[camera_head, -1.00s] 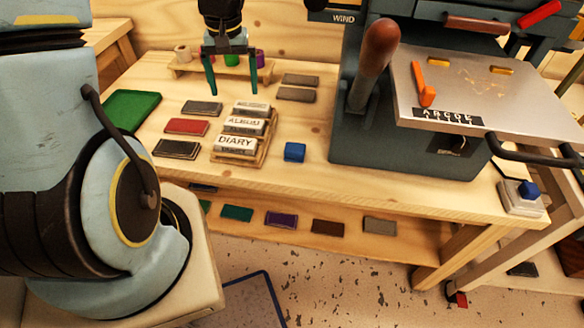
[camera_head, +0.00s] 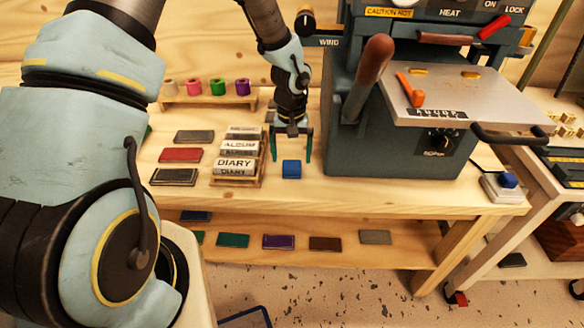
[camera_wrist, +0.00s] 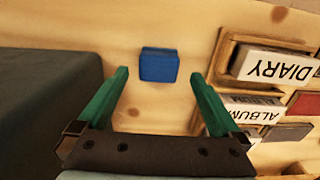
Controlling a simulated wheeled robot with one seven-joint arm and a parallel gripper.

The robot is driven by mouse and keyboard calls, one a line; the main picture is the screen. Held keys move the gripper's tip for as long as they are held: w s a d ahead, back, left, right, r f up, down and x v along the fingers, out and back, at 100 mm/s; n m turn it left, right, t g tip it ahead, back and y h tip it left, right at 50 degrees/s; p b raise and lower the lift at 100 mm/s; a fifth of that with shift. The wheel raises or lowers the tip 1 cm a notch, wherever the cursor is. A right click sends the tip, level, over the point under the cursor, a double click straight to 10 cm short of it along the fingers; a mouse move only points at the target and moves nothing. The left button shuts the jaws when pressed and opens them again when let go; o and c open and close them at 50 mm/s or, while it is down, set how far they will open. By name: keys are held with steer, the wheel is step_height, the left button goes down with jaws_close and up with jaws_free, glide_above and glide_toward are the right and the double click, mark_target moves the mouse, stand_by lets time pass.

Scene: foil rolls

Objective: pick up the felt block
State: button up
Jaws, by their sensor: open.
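The felt block is a small blue block (camera_head: 291,169) lying on the wooden table, between the type rack and the grey machine. It also shows in the wrist view (camera_wrist: 159,65), a little beyond my fingertips and roughly centred between them. My gripper (camera_head: 291,158) points down above the table, close behind the block in the head view. Its two green fingers are apart with nothing between them, as the wrist view also shows (camera_wrist: 160,82). The block is fully in sight and apart from the fingers.
A wooden rack (camera_head: 238,182) with DIARY and ALBUM pieces stands just left of the block. The large grey machine (camera_head: 345,135) stands close on the right. Foil rolls (camera_head: 206,88) sit at the back left. The table's front edge is bare.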

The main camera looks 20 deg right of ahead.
mark_target(292, 164)
steer(key=shift+d+f+p, duration=0.1)
steer(key=shift+f+p, duration=0.5)
steer(key=shift+f, duration=1.45)
steer(key=c, duration=1.4)
steer(key=shift+r, duration=0.1)
step_height(292, 164, up, 10)
steer(key=shift+f+b, duration=0.1)
steer(key=shift+b, duration=1.05)
